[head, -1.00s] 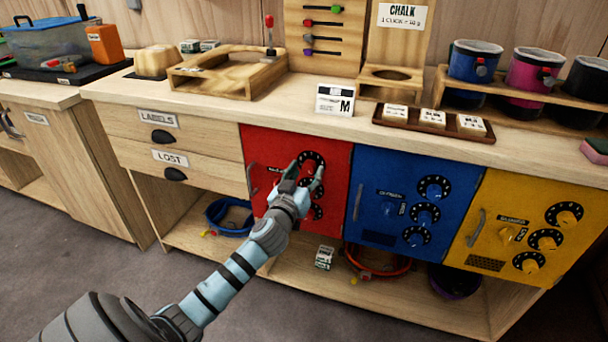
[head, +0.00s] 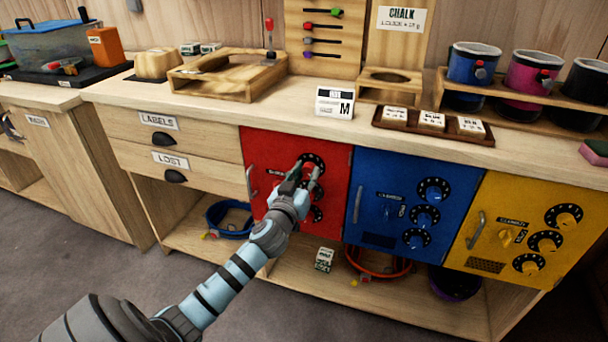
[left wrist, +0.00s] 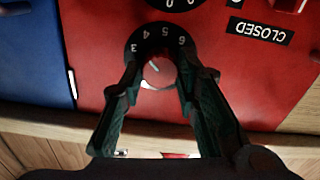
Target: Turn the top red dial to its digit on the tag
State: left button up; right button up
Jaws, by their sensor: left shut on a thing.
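The red door (head: 262,148) of the cabinet carries a column of dials on black digit plates. Its top red dial (left wrist: 158,73) shows in the left wrist view, upside down, with a pale pointer line and digits such as 3, 4 and 6 on its plate. My left gripper (head: 303,174) is shut on this dial; in the left wrist view its dark fingers (left wrist: 157,72) press on both sides of the knob. In the head view the gripper partly hides the dials. A CLOSED label (left wrist: 259,31) shows on the door. I cannot make out a tag with digits. My right gripper is not in view.
A blue door (head: 374,222) and a yellow door (head: 484,267) with similar dials stand to the right. The wooden counter (head: 240,110) above holds a card marked M (head: 334,102) and a tray of small blocks (head: 385,122). An open shelf (head: 290,284) lies below.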

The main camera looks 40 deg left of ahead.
pick_arm(q)
jog(key=shift+f, duration=0.3)
dwell(0.5)
jog(key=o, duration=1.2)
jog(key=shift+c, duration=0.2)
jog(key=shift+r, duration=0.1)
